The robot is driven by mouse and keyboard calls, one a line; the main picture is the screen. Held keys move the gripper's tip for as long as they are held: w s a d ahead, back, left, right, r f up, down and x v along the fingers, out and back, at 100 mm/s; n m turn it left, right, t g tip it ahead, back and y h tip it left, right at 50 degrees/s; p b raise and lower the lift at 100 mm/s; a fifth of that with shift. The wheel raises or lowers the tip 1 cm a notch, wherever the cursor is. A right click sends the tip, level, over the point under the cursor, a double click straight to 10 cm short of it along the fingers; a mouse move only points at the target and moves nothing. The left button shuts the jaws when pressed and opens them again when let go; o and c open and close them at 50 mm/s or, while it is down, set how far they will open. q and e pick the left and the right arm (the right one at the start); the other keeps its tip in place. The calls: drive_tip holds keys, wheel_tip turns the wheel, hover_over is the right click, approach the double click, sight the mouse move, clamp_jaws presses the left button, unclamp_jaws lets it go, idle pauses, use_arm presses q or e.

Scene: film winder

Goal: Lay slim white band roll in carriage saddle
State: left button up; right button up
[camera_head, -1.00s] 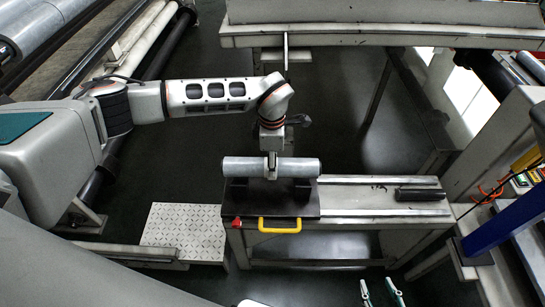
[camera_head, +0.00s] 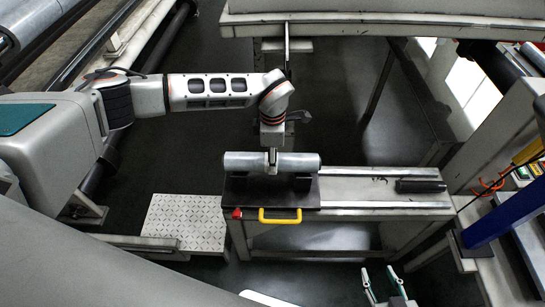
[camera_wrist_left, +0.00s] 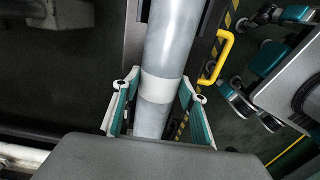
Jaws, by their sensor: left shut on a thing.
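The slim roll (camera_head: 245,161) is a grey cylinder, lying level left to right in the head view. Its white band (camera_wrist_left: 162,88) shows at its middle in the left wrist view. My left gripper (camera_head: 271,157) comes from above and is shut on the roll at the band, with a teal-backed finger on each side. The carriage saddle (camera_head: 303,184) has dark supports on a black plate directly under the roll. Whether the roll touches the supports cannot be told. My right gripper (camera_head: 384,281) is at the bottom edge, empty, its fingers apart.
The carriage has a yellow handle (camera_head: 280,220) and a red knob (camera_head: 237,213) at its front. A tread-plate step (camera_head: 186,222) stands at left. A blue post (camera_head: 503,219) stands at right.

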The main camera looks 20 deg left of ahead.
use_arm(q)
drive_tip(key=shift+f, duration=0.5)
drive_tip(key=o, duration=1.6)
drive_tip(key=shift+o, duration=0.2)
drive_tip(key=shift+f, duration=0.1)
drive_tip(key=shift+r, duration=0.35)
wheel_tip(320, 180, up, 11)
drive_tip(key=shift+r, duration=0.2)
